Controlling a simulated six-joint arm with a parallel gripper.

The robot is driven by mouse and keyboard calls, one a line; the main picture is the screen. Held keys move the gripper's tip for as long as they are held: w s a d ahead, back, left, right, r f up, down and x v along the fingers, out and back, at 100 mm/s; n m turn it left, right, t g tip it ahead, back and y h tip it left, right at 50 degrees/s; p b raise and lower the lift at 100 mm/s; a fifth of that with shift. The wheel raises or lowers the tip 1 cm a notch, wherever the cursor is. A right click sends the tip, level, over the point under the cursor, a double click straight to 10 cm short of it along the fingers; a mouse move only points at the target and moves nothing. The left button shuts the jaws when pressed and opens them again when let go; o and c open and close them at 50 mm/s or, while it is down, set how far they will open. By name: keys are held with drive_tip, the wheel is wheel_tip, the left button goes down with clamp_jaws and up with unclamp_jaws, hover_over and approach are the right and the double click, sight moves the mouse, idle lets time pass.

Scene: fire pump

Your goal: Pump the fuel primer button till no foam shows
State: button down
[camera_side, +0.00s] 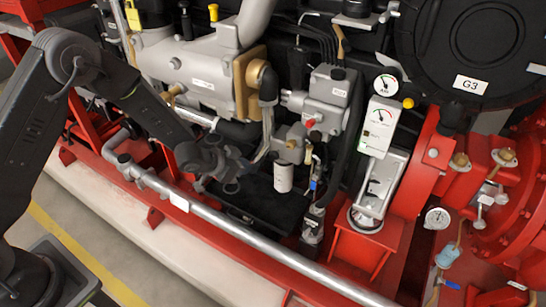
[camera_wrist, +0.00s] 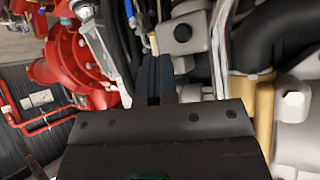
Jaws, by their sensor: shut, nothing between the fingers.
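A grey pump housing (camera_side: 328,97) sits on the engine in the middle of the side view. A small red cap (camera_side: 310,123) is on its lower left and a dark round knob (camera_side: 338,74) on its top. I cannot tell for sure which is the primer button. The housing also shows in the wrist view (camera_wrist: 188,45), just beyond and right of my fingertips. My gripper (camera_side: 240,166) is left of and below the housing, apart from it. In the wrist view my gripper (camera_wrist: 155,60) has its fingers together, with nothing between them. No foam can be made out.
A white filter canister (camera_side: 283,178) hangs beside my gripper, with thin hoses and a small jar (camera_side: 312,230) to its right. A silver rail (camera_side: 240,230) runs along the front. Gauges (camera_side: 386,84) and a red pump casing (camera_side: 500,200) stand at the right.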

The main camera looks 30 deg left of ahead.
sight(274, 155)
drive_tip(key=shift+m+h, duration=0.3)
drive_tip(key=shift+h, duration=0.4)
drive_tip(key=f, duration=0.1)
drive_tip(key=d+f, duration=0.1)
drive_tip(key=f, duration=0.1)
drive_tip(key=s+d+f, duration=0.1)
drive_tip(key=f, duration=0.1)
drive_tip(key=shift+f, duration=0.2)
drive_tip(key=shift+w+a, duration=0.1)
drive_tip(key=shift+w, duration=0.05)
drive_tip(key=w, duration=0.8)
drive_tip(key=shift+w, duration=0.35)
drive_tip(key=shift+w, duration=0.15)
idle(0.9)
drive_tip(key=shift+w, duration=0.25)
drive_tip(key=shift+w+r, duration=0.1)
drive_tip(key=shift+w, duration=0.8)
idle(1.1)
drive_tip(key=shift+s, duration=1.3)
